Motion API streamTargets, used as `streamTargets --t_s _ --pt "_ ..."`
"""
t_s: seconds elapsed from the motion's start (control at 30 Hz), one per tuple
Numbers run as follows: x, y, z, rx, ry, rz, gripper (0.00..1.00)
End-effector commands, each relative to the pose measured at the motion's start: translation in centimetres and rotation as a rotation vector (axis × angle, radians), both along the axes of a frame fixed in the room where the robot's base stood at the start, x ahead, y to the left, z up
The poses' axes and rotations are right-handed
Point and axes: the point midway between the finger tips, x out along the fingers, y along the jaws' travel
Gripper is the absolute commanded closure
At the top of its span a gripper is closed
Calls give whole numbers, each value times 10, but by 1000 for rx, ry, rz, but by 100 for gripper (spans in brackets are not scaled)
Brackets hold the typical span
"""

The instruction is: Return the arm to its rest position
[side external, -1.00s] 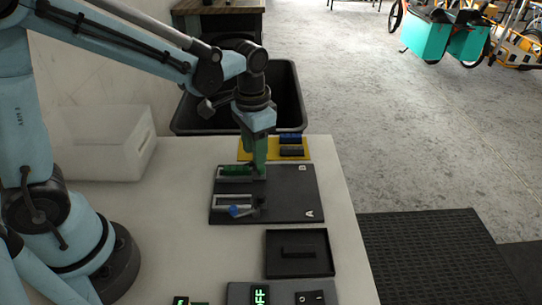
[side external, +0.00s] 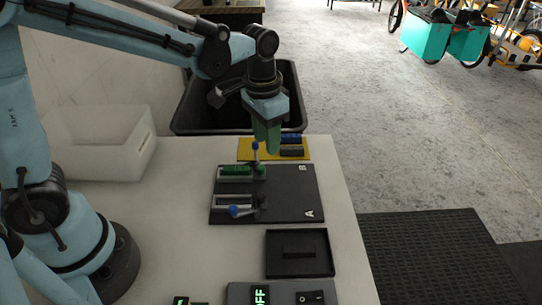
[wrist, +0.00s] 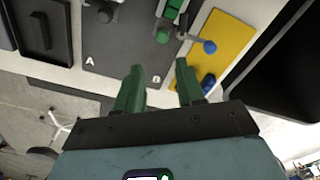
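My gripper (side external: 267,138) hangs fingers-down above the near edge of the yellow mat, clear of the board. In the wrist view its green fingers (wrist: 160,88) stand apart with nothing between them. The arm reaches out from the left. Below the fingers is the dark board (side external: 290,190) marked A and B.
The yellow mat (side external: 246,153) carries a blue block (side external: 291,138) and a dark block. A white bin (side external: 105,150) stands left; a black bin (side external: 205,120) is behind.

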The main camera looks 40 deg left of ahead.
Motion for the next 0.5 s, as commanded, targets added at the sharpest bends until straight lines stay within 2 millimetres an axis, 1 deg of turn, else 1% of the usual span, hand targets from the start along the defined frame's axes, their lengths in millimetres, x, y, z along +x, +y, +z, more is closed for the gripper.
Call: streamTargets --t_s 0.1,0.2,0.33,0.5 --pt "-15 12 16 -12 -75 35 62" --pt "-28 21 27 -24 -151 67 62" --pt "-44 33 37 -37 -249 108 62" --pt "-66 46 44 -53 -375 161 62"
